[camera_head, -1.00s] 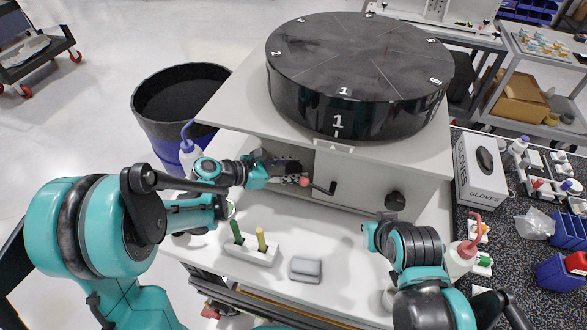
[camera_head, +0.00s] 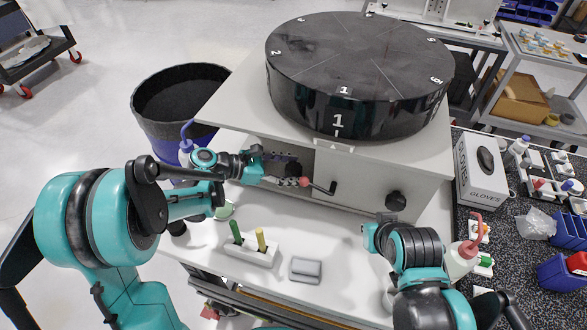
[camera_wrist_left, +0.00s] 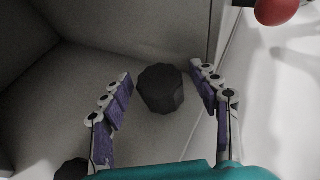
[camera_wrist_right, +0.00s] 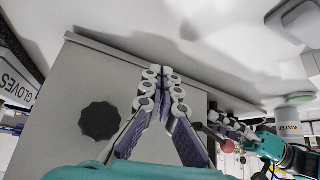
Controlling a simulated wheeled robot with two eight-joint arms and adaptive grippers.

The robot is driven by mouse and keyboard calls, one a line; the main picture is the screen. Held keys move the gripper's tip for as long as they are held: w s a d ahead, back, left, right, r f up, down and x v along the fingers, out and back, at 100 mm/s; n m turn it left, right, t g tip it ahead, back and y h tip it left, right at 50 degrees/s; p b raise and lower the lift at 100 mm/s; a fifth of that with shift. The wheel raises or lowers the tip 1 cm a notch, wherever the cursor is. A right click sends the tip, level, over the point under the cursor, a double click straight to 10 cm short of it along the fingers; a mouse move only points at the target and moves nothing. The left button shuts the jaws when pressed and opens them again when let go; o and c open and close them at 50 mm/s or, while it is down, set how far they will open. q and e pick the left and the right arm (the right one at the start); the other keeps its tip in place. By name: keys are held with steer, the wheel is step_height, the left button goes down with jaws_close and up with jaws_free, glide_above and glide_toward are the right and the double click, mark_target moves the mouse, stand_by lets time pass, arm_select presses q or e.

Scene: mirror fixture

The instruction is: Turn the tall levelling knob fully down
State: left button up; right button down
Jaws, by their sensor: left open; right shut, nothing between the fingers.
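My left gripper (camera_head: 276,170) reaches into the open recess on the left of the white cabinet (camera_head: 365,190). In the left wrist view it (camera_wrist_left: 165,88) is open, with its fingers on either side of a dark faceted knob (camera_wrist_left: 160,88); I see no clear contact. A second dark knob (camera_wrist_left: 72,170) shows partly at the lower left of that view. I cannot tell from the pictures which of the two is taller. My right gripper (camera_wrist_right: 163,75) is shut and empty in front of the cabinet, near a black knob (camera_head: 395,200) on its front face.
A red ball-ended crank (camera_head: 304,182) stands close to my left fingers. A large black numbered disc (camera_head: 358,75) sits on top.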

arm_select(q)
steer(key=v, duration=1.1)
steer(key=shift+s+a, duration=0.2)
steer(key=shift+a, duration=0.2)
